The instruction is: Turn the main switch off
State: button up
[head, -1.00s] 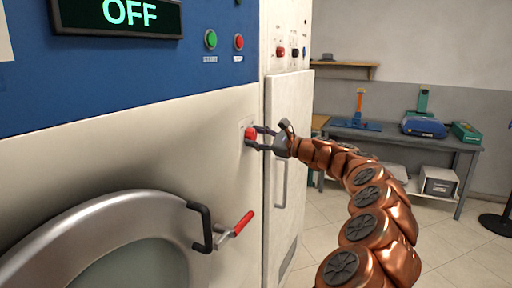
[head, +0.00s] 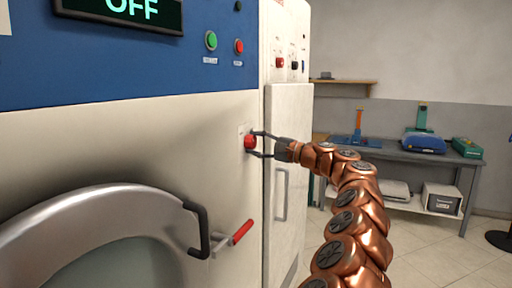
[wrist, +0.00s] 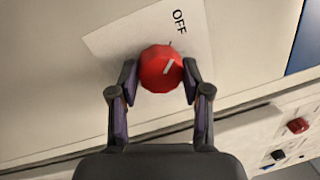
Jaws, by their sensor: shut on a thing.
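The main switch is a round red knob (head: 250,142) on the white front panel of the large machine. In the wrist view the red knob (wrist: 158,70) sits on a white label plate (wrist: 110,38) printed "OFF". The white mark on the knob points up and slightly right, roughly toward the tick below "OFF". My gripper (head: 253,144) has one finger on each side of the knob and is shut on it. In the wrist view the fingertips (wrist: 159,77) flank the knob left and right.
A display (head: 130,10) above reads "OFF". Green (head: 211,41) and red (head: 238,46) buttons sit on the blue panel. Below is a round door with a black handle (head: 200,230) and a red-gripped lever (head: 241,233). A tall cabinet (head: 288,130) stands right of the machine.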

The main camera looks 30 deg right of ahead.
jog(key=shift+f, duration=0.1)
dwell(0.3)
jog(key=o, duration=1.2)
jog(key=shift+c, duration=0.2)
jog(key=v, duration=1.2)
